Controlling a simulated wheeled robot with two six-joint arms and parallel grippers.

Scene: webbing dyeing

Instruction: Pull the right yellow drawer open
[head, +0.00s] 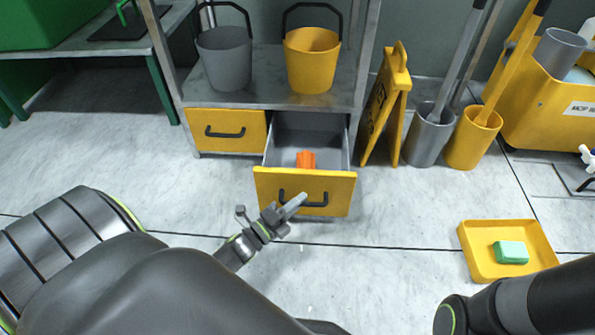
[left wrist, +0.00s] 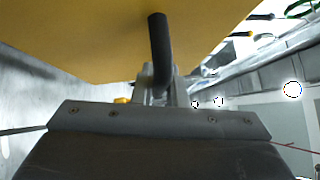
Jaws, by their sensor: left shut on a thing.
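The right yellow drawer (head: 335,191) is pulled out from the metal shelf unit in the head view, its grey inside showing with an orange item (head: 306,159) in it. The left yellow drawer (head: 226,131) is closed. My right arm shows at the lower right, but its gripper is out of view.
A grey bucket (head: 224,58) and a yellow bucket (head: 312,60) stand on the shelf above the drawers. A yellow floor sign (head: 388,105) stands close to the right. A yellow tray (head: 476,262) with a green block (head: 511,252) lies on the floor. The floor before the drawer is clear.

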